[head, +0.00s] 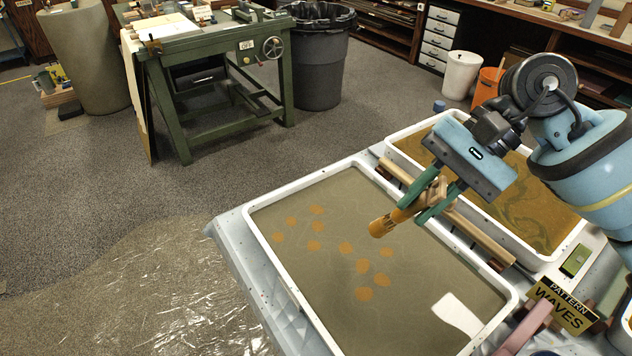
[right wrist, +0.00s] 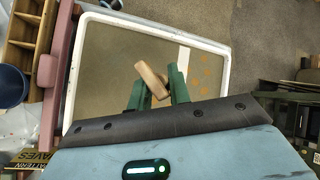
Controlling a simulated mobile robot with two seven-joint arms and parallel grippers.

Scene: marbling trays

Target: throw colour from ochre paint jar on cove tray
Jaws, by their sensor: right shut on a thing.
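My right gripper (head: 436,196) is shut on a tan-handled, brush-like tool with a thick ochre end (head: 381,227). It holds the tool tilted, ochre end down and to the left, above the near tray. In the right wrist view, the tan handle (right wrist: 152,79) shows between the green fingers. The near tray (head: 262,238) has a white rim and grey-brown liquid with several ochre spots (head: 346,247) in its left and middle part. No tray name is readable. I cannot make out an ochre paint jar. My left gripper is not in view.
A second white-rimmed tray (head: 397,138) with ochre, swirled liquid lies behind. Wooden rails (head: 470,229) lie between the trays. A "PATTERN WAVES" sign (head: 563,304) stands at the right. A green press table (head: 215,60) and grey bin (head: 318,60) stand on the floor beyond.

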